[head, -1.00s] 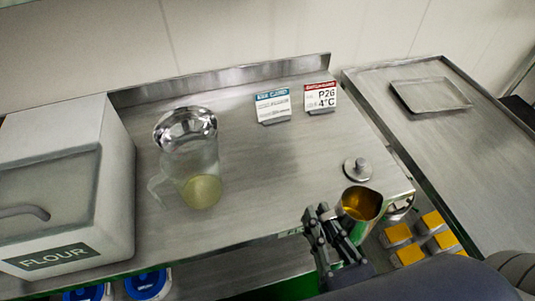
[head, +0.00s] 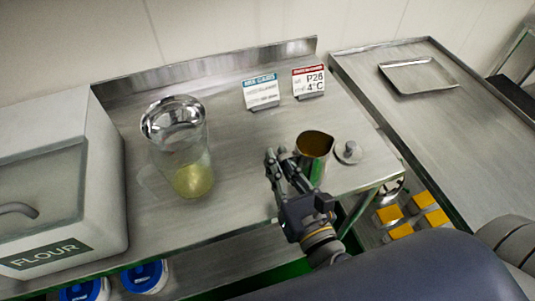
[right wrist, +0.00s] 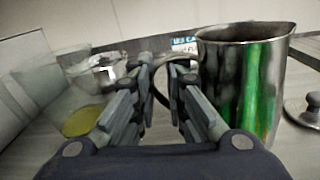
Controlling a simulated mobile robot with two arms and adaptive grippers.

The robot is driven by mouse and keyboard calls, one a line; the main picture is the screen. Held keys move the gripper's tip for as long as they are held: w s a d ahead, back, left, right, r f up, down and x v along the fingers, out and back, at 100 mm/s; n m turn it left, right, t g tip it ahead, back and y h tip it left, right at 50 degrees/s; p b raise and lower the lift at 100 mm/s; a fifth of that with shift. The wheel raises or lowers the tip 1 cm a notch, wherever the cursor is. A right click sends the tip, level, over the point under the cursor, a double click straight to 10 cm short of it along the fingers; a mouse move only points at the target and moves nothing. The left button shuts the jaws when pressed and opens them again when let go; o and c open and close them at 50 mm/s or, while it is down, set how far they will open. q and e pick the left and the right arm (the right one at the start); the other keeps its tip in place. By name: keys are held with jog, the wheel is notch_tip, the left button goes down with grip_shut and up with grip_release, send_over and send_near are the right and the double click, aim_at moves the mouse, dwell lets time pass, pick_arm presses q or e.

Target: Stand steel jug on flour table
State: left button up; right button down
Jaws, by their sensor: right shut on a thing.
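The steel jug (head: 316,160) is upright, with an amber-brown inside, at the right end of the flour table (head: 235,135). It also shows large in the right wrist view (right wrist: 245,85), its handle to the left. My right gripper (head: 276,160) is shut on the jug's handle; its fingers flank the handle in the right wrist view (right wrist: 164,72). I cannot tell whether the jug's base touches the table, as the gripper and the low view hide it. My left gripper is not in view.
A clear pitcher with yellow contents (head: 185,160) stands left of the jug. A round steel lid with a knob (head: 348,151) lies close to its right. Two cards (head: 261,93) (head: 308,82) stand behind. A flour bin (head: 65,180) fills the left end. Table between pitcher and cards is clear.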

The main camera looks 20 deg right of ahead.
pick_arm(q)
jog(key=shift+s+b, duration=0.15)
jog(key=shift+b, duration=0.2)
pick_arm(e)
jog(key=shift+w+a+f, duration=0.25)
jog(key=shift+w+f, duration=0.75)
jog(key=shift+w, duration=0.15)
jog(key=shift+w+a+f, duration=0.25)
jog(key=shift+w+f, duration=0.7)
jog(key=shift+w, duration=0.2)
jog(key=shift+f, duration=0.1)
jog(key=c, duration=2)
grip_release()
jog(key=shift+f, duration=0.15)
jog(key=shift+c, duration=0.2)
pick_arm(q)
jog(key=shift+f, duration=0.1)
pick_arm(e)
jog(key=o, duration=0.4)
jog(key=shift+o, duration=0.2)
